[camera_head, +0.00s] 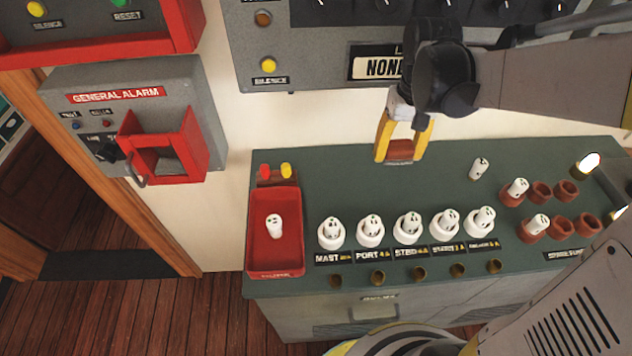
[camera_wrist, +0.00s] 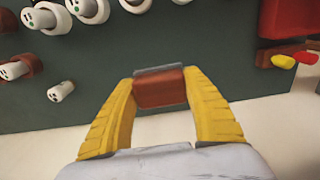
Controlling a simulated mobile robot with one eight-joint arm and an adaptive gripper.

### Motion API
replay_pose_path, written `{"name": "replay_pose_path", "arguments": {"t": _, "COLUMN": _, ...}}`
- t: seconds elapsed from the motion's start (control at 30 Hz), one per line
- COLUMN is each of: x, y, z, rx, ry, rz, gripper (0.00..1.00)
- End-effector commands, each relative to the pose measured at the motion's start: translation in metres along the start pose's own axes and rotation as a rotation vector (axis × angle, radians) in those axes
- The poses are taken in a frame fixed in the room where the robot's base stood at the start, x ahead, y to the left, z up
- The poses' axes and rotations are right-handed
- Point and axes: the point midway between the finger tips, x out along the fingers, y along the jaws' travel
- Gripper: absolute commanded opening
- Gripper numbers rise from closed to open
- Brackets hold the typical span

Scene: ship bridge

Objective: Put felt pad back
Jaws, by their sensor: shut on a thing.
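My gripper (camera_head: 400,152) is shut on a small reddish-brown block, which I take for the felt pad (camera_head: 400,148). In the wrist view the felt pad (camera_wrist: 160,90) sits between the two yellow fingertips and has a grey layer along its far edge. The gripper appears to hold it above the back part of the green console top (camera_head: 370,185); the exact height is hard to tell. A small red-brown holder (camera_head: 278,181) with a yellow and a red piece stands left of the gripper, behind the red tray.
A red tray (camera_head: 254,245) with a white plug (camera_head: 274,226) is at the console's left. Several white plugs stand in a labelled front row. One loose white plug (camera_head: 479,169) lies right of the gripper, near brown ring sockets (camera_head: 566,190). Panels hang on the wall behind.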

Motion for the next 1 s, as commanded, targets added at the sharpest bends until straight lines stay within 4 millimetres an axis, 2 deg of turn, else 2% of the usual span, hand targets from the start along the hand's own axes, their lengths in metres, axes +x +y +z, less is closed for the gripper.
{"name": "replay_pose_path", "arguments": {"t": 0.07, "x": 0.007, "y": -0.008, "z": 0.001, "rx": -0.003, "ry": 0.000, "rz": 0.000, "gripper": 0.19}}
{"name": "replay_pose_path", "arguments": {"t": 0.4, "x": 0.056, "y": -0.088, "z": 0.002, "rx": -0.006, "ry": 0.000, "rz": 0.000, "gripper": 0.19}}
{"name": "replay_pose_path", "arguments": {"t": 0.5, "x": 0.065, "y": -0.104, "z": 0.001, "rx": -0.004, "ry": 0.000, "rz": 0.000, "gripper": 0.19}}
{"name": "replay_pose_path", "arguments": {"t": 0.73, "x": 0.076, "y": -0.114, "z": 0.002, "rx": 0.000, "ry": 0.000, "rz": 0.000, "gripper": 0.19}}
{"name": "replay_pose_path", "arguments": {"t": 0.9, "x": 0.104, "y": -0.114, "z": 0.002, "rx": 0.000, "ry": 0.000, "rz": 0.000, "gripper": 0.19}}
{"name": "replay_pose_path", "arguments": {"t": 1.0, "x": 0.111, "y": -0.114, "z": 0.002, "rx": 0.000, "ry": 0.000, "rz": 0.000, "gripper": 0.19}}
